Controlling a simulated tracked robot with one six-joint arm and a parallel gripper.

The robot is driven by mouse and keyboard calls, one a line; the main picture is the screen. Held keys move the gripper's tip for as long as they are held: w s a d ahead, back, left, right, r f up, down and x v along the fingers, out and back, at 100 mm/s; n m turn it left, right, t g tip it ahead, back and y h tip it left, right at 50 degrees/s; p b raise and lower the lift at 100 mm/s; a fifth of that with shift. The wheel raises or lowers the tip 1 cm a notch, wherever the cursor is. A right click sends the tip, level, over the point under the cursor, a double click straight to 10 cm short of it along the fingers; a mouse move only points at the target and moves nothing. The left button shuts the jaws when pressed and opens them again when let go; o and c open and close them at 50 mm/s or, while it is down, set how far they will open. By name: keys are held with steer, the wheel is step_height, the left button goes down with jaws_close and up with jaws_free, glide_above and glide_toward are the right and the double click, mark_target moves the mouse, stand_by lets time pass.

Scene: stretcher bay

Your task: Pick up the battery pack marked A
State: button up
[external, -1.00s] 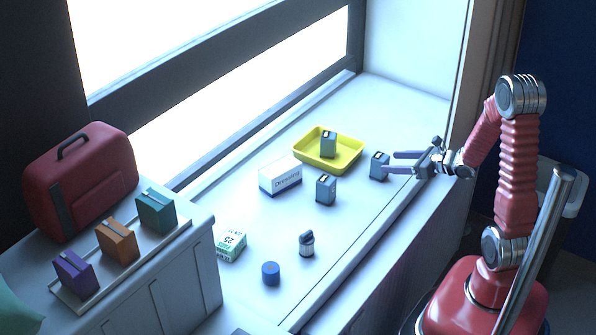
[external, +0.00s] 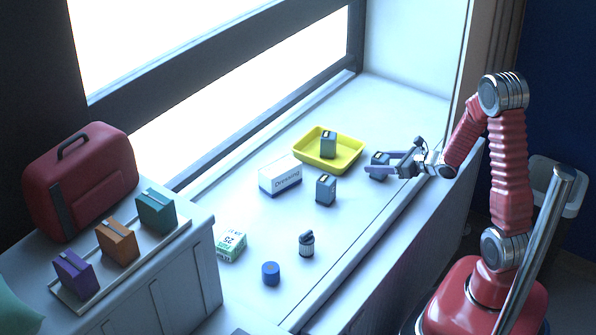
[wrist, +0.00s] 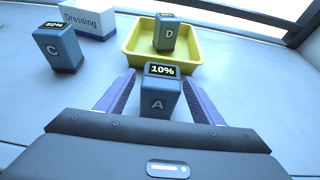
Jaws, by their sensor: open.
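The battery pack marked A (wrist: 159,97) is grey-blue with a dark top label reading 10%. In the wrist view it stands upright between the two purple fingers of my gripper (wrist: 160,98), which is open. In the external view the pack (external: 379,159) stands on the sill at the right, partly hidden by my gripper (external: 392,160). I cannot tell whether either finger touches it. Pack C (wrist: 58,47), marked 50%, stands to the left and also shows in the external view (external: 326,189). Pack D (wrist: 165,33) stands in the yellow tray (wrist: 128,52).
A white Dressing box (external: 281,177) stands left of the yellow tray (external: 345,165). A red case (external: 82,180) stands far left. The sill's right back is clear.

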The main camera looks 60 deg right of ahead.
steer(key=shift+c, duration=0.4)
steer(key=c, duration=1.4)
steer(key=shift+r, duration=0.1)
steer(key=shift+r, duration=4.95)
